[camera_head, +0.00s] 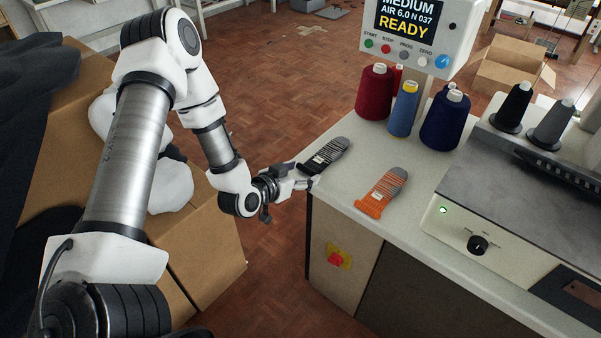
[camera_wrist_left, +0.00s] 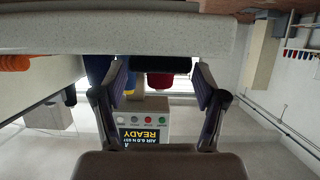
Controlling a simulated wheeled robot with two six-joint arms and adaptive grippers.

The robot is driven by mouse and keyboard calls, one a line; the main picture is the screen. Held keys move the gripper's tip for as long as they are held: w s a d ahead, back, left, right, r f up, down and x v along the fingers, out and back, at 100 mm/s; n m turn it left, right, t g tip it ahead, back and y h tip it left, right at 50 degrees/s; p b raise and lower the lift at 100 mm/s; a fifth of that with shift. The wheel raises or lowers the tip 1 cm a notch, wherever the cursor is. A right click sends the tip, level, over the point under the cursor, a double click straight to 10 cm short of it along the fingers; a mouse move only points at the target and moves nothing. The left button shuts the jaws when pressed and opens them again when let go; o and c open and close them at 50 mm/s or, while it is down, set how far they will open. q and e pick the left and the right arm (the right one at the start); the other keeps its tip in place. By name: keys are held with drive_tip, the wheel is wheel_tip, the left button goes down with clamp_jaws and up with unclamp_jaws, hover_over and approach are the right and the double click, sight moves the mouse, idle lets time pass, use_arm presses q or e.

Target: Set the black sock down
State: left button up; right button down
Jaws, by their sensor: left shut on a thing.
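The black sock (camera_head: 325,157), striped with a grey toe, is at the left edge of the pale worktop (camera_head: 345,205). Its toe points away to the upper right and its cuff end is at my left gripper (camera_head: 306,181). My left gripper is shut on the black sock at the worktop's edge. Whether the sock rests fully on the top or is slightly raised, I cannot tell. In the left wrist view the fingers (camera_wrist_left: 160,88) stand apart below the worktop's edge, with a dark strip between them. My right gripper is not in view.
An orange sock with a grey toe (camera_head: 382,192) lies to the right on the worktop. Thread cones, including a red one (camera_head: 374,92), and a display box (camera_head: 415,35) stand behind. A grey machine (camera_head: 500,190) fills the right side. Cardboard boxes (camera_head: 205,235) are at left.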

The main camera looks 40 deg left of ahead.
use_arm(q)
drive_tip(key=o, duration=0.9)
drive_tip(key=shift+w+f, duration=0.1)
drive_tip(key=shift+o, duration=0.2)
drive_tip(key=shift+r+p, duration=0.3)
drive_tip(key=d+p+v, duration=0.1)
drive_tip(key=p+v, duration=0.3)
drive_tip(key=v, duration=0.7)
drive_tip(key=s+d+f+g, duration=0.5)
drive_tip(key=s+f+g, duration=0.1)
drive_tip(key=s+f, duration=0.2)
drive_tip(key=s+d+f+n+g+y, duration=0.1)
drive_tip(key=s+d+f+g, duration=0.3)
drive_tip(key=s+f+g, duration=0.3)
drive_tip(key=s+f, duration=0.2)
drive_tip(key=s, duration=0.1)
drive_tip(key=shift+s+d+f+g, duration=0.15)
drive_tip(key=shift+d+f+g, duration=0.15)
drive_tip(key=shift+d, duration=0.1)
